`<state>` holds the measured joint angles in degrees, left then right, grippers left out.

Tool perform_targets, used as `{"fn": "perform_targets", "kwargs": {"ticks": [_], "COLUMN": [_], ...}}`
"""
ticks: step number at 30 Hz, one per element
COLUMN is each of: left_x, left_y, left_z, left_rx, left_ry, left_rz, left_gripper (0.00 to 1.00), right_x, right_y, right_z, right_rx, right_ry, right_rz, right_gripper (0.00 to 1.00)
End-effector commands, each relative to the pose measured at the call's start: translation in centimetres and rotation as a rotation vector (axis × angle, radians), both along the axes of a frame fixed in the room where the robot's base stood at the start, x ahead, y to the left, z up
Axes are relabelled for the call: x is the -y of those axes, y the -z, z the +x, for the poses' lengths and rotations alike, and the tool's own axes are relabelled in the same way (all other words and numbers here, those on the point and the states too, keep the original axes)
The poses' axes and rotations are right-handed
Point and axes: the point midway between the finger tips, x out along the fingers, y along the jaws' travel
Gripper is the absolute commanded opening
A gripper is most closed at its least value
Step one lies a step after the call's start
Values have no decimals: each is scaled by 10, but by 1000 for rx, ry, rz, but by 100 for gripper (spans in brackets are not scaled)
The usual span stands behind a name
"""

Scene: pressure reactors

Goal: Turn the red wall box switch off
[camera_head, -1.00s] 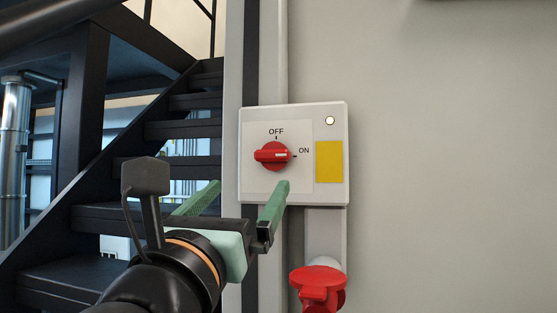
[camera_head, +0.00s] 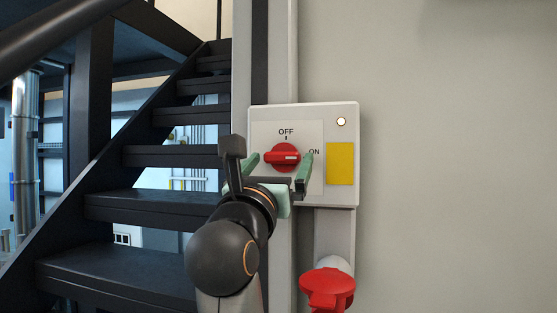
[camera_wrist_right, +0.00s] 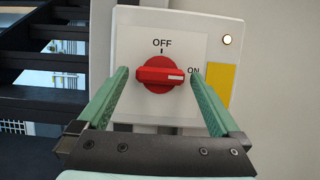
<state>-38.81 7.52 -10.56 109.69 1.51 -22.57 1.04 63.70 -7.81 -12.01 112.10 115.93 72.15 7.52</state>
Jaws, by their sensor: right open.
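The red rotary switch (camera_head: 282,157) is on a light grey wall box (camera_head: 341,194). Its handle lies level, with the white mark toward the ON label; OFF is printed above it. In the right wrist view the switch (camera_wrist_right: 160,74) sits between and beyond the green fingers. My right gripper (camera_head: 278,164) is open in front of the box, one finger on each side of the switch; it also shows in the right wrist view (camera_wrist_right: 158,88). I cannot tell whether the fingers touch the handle. My left gripper is not in view.
A yellow label (camera_head: 341,163) and a small round light (camera_head: 341,121) are on the box's right side. A red socket (camera_head: 327,288) is below it. Dark metal stairs (camera_head: 150,207) rise at the left. The wall at the right is bare.

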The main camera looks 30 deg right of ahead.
Motion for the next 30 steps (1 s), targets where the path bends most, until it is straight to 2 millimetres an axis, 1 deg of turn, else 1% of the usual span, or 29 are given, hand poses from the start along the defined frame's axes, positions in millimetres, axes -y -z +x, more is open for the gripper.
{"fn": "perform_targets", "kwargs": {"ticks": [4, 25, 26, 30], "left_x": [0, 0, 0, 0], "left_y": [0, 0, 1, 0], "left_z": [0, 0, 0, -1], "left_rx": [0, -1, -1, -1], "left_ry": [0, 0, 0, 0], "left_rz": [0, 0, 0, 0], "left_gripper": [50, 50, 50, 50], "right_x": [0, 0, 0, 0], "right_y": [0, 0, 0, 0], "right_z": [0, 0, 0, -1], "right_rx": [0, 0, 0, -5], "right_ry": [1, 1, 1, 0], "right_rz": [0, 0, 0, -4], "right_gripper": [100, 21, 19, 19]}}
